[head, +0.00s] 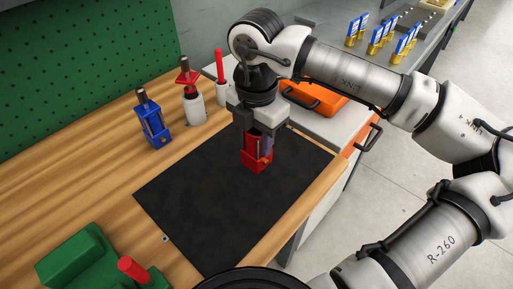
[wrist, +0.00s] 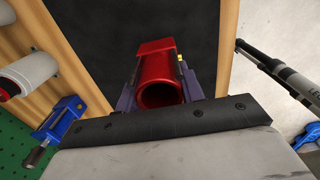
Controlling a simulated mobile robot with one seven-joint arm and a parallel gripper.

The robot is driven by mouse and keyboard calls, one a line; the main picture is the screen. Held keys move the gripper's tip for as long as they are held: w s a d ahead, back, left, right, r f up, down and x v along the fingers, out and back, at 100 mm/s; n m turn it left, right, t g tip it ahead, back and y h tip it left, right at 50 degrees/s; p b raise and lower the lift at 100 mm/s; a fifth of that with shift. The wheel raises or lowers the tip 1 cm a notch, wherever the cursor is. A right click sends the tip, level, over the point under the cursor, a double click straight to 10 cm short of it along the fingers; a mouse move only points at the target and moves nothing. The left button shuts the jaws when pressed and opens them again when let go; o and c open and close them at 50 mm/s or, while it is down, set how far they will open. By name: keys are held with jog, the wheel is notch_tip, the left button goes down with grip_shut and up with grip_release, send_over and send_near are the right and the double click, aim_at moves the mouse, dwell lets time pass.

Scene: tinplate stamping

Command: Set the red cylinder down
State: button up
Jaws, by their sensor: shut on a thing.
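The red cylinder (head: 257,163) is in my gripper (head: 258,141), over the right rear part of the black mat (head: 215,210). It is roughly upright, with a squared red end at the bottom. In the wrist view the red cylinder (wrist: 158,72) shows its round hollow near end between the two dark fingers of my gripper (wrist: 160,88). The fingers are shut on its sides and hide part of it. Its lower end is close to the mat; I cannot tell whether it touches.
A blue cylinder unit (head: 153,122) stands left of the mat. Behind are a red-topped piece in a white holder (head: 194,107) and a red-handled tool (head: 220,66). A green block (head: 78,262) is at front left. An orange case (head: 313,98) lies behind right. The mat's middle is clear.

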aim_at(256, 151)
jog(key=shift+f, duration=2)
jog(key=shift+f, duration=0.15)
jog(key=o, duration=1.3)
notch_tip(256, 151, up, 12)
jog(key=shift+r+b, duration=0.15)
jog(key=shift+b, duration=0.25)
